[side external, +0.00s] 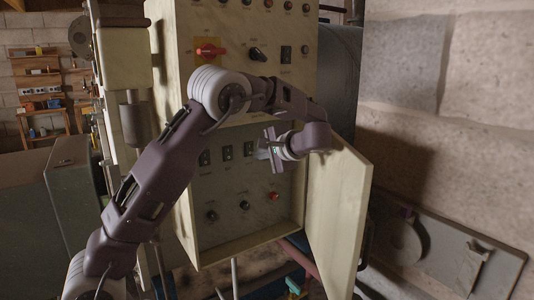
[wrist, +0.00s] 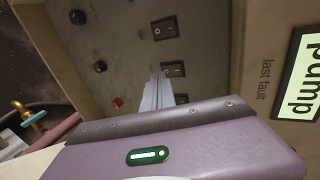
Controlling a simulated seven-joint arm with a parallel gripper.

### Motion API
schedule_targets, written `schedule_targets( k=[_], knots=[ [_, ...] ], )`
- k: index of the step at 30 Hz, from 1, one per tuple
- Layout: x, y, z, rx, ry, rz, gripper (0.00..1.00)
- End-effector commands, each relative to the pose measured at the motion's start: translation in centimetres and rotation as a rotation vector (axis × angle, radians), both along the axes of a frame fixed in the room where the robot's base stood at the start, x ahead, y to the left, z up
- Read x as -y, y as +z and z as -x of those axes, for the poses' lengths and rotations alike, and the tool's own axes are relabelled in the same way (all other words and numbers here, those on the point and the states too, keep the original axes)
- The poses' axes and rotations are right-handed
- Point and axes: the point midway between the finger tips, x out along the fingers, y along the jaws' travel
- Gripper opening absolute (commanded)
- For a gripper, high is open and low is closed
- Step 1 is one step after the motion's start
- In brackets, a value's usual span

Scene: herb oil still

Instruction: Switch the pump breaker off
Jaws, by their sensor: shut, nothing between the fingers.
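A row of black rocker breakers sits in the open lower bay of a cream control cabinet (side external: 190,90). In the side view they are a left breaker (side external: 204,157), a middle one (side external: 227,152) and a right one (side external: 249,148). The wrist view shows an upper breaker (wrist: 165,28), a middle one (wrist: 173,70) and one (wrist: 181,98) partly hidden by my wrist. No label tells me which is the pump breaker. My gripper (side external: 264,150) is shut and empty, in front of the right breaker. In the wrist view its fingertips (wrist: 158,82) are beside the middle breaker; contact is unclear.
The cabinet door (side external: 338,215) hangs open on the right, close to my wrist. Below the breakers are black knobs (side external: 245,205) and a red button (side external: 274,196). A red-handled switch (side external: 208,51) is above. A display (wrist: 300,75) reads "pump" beside "last fault".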

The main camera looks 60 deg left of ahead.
Motion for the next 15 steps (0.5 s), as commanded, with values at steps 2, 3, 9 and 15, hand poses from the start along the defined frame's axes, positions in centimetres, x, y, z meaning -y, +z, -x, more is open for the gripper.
schedule_targets(
  k=[2,3,9,15],
  knots=[
    [-1.3,-0.6,0.1,-0.001,0.003,0.001,0.00],
    [-1.8,-0.8,0.1,-0.001,0.002,0.000,0.00],
    [-3.1,-1.4,0.0,0.001,0.000,0.000,0.00],
    [-3.2,-1.4,0.0,0.001,0.000,0.000,0.00]
  ],
)
